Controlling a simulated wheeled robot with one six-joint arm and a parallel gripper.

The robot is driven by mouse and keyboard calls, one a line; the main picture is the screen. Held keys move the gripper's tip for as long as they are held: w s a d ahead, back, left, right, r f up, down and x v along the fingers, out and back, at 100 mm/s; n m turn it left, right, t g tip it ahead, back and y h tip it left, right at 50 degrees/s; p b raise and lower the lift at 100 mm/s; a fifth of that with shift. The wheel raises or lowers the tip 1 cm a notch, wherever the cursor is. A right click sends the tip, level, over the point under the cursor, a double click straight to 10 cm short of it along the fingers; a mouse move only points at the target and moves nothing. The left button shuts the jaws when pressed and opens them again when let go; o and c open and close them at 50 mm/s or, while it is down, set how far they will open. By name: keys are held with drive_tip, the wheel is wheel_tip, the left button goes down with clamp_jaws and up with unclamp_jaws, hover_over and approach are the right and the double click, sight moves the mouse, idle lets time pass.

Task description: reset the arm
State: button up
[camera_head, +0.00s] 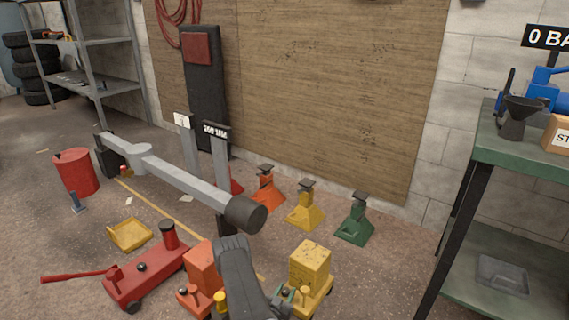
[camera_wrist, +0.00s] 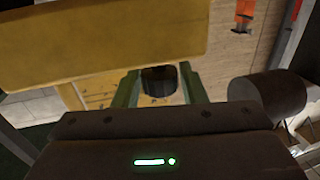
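My gripper (camera_wrist: 159,72) shows in the wrist view as two green fingers standing apart. A short dark cylinder (camera_wrist: 160,86) sits between or just beyond them; I cannot tell whether the fingers touch it. A big yellow surface (camera_wrist: 100,40) fills the upper left, close to the fingers. In the head view my dark arm comes up from the bottom centre, beside a yellow jack with a block-shaped top (camera_head: 310,262). The gripper end is low there, largely hidden, with only small green parts near the yellow jack.
A grey beam with a dark round end (camera_head: 245,214) stands just beyond my arm. A red floor jack (camera_head: 145,277) and an orange jack (camera_head: 202,266) are to the left. Orange, yellow and green stands (camera_head: 355,220) line the wall. A green bench (camera_head: 520,155) is at right.

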drive_tip(key=shift+w+d+f, duration=0.1)
drive_tip(key=shift+w+d, duration=0.05)
drive_tip(key=shift+w, duration=0.05)
drive_tip(key=shift+s+n+t+y, duration=0.15)
drive_tip(key=shift+n+t+y, duration=0.15)
drive_tip(key=shift+n+y, duration=0.4)
drive_tip(key=shift+n+t+y, duration=0.25)
drive_tip(key=shift+n+y, duration=0.5)
drive_tip(key=shift+y, duration=0.6)
drive_tip(key=shift+n+t+y, duration=0.25)
drive_tip(key=shift+n+y, duration=0.5)
drive_tip(key=shift+y, duration=0.6)
